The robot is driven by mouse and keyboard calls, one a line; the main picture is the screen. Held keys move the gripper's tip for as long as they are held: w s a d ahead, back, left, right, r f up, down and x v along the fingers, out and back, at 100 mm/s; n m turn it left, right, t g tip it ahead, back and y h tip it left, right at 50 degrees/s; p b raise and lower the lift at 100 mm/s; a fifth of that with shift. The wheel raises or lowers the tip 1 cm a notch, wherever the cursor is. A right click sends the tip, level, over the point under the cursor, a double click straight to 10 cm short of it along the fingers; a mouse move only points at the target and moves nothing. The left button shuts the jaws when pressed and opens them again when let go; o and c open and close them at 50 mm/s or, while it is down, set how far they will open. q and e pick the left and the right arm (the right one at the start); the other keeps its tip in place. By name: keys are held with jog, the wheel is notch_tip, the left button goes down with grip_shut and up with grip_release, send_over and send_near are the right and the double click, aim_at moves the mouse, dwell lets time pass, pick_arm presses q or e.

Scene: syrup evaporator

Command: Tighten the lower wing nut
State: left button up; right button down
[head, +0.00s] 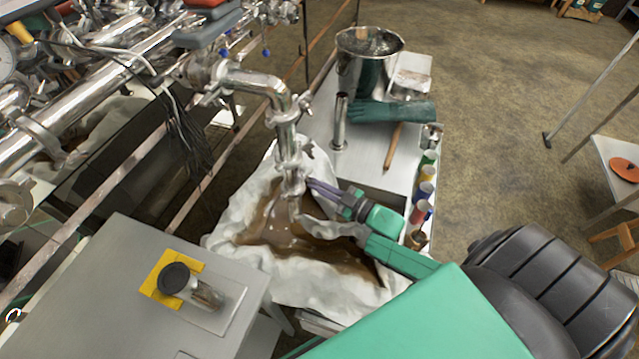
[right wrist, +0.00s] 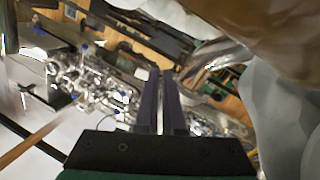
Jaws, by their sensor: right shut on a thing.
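A shiny steel pipe (head: 284,135) bends down from the pipework at the upper left, with clamps along its vertical run. A wing nut (head: 307,147) sticks out on the right of a clamp partway down. My right gripper (head: 309,183) reaches in from the right, its dark purple fingers against the lower clamp (head: 292,188). It is shut on the lower wing nut, which the fingertips hide. In the right wrist view, the fingers (right wrist: 160,85) are nearly together, with a thin bright gap between them; the nut cannot be made out there. My left gripper is out of view.
White cloth with a brown syrup puddle (head: 285,232) lies below the pipe. A metal bench (head: 335,172) behind holds a steel pot (head: 368,70), green gloves (head: 390,113) and several coloured jars.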

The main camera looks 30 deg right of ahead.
jog(key=shift+a+r+m, duration=0.1)
jog(key=shift+r+m, duration=0.1)
jog(key=shift+m, duration=0.4)
jog(key=shift+w+r, duration=0.1)
jog(key=shift+w, duration=0.05)
jog(key=c, duration=1.2)
grip_release()
jog(key=shift+a, duration=0.1)
jog(key=v, duration=1.2)
